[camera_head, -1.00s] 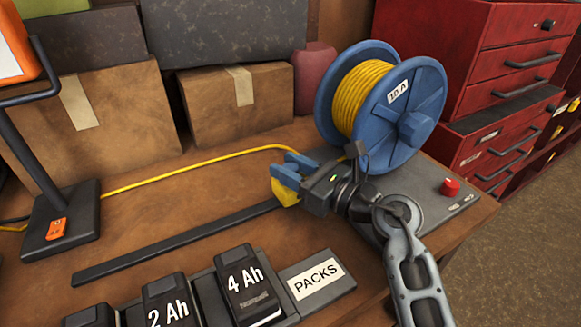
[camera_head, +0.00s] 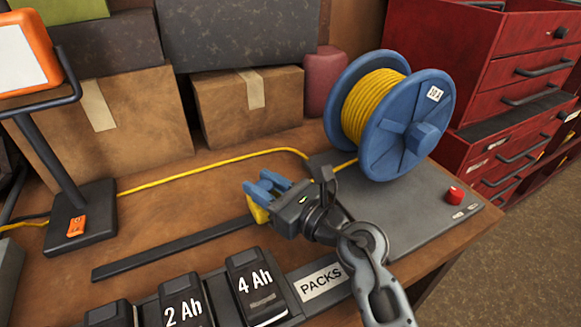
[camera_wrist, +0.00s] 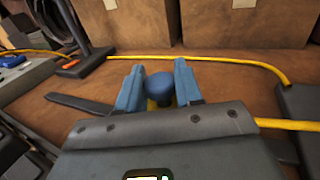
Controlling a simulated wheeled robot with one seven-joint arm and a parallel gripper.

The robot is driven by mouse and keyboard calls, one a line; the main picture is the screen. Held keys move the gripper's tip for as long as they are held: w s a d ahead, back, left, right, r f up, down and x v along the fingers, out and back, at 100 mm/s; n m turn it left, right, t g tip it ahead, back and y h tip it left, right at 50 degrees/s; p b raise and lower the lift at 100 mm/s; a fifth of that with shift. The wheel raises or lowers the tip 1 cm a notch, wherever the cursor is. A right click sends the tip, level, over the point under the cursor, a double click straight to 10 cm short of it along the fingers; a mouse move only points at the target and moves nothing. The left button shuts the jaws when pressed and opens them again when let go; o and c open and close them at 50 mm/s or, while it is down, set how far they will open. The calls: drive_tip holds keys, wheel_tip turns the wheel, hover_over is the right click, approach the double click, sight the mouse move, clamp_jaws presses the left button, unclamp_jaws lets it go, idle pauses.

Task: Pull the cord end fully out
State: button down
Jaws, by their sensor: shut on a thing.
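My gripper (camera_head: 264,190) is low over the bench, left of the cord reel (camera_head: 405,130), with its blue fingers shut on the cord end (camera_head: 259,213). The cord end looks like a yellow piece with a round blue top (camera_wrist: 159,84), seen between the fingers in the wrist view. The yellow cord (camera_wrist: 285,124) runs from behind my gripper to the right in the wrist view. In the head view my gripper and arm hide part of it, and a short stretch shows at the reel. The reel has blue flanges and many yellow turns wound on it.
Another stretch of yellow cord (camera_head: 200,174) lies along the back of the bench. A black strip (camera_head: 170,250) lies left of my gripper. Battery packs (camera_head: 255,285) stand in front, a lamp (camera_head: 80,220) at left, cardboard boxes (camera_head: 248,112) behind. A red knob (camera_head: 454,194) is at right.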

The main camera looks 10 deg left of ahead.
drive_tip(key=shift+s+a, duration=0.5)
drive_tip(key=shift+a, duration=0.2)
drive_tip(key=c, duration=0.8)
unclamp_jaws()
drive_tip(key=shift+v, duration=3.95)
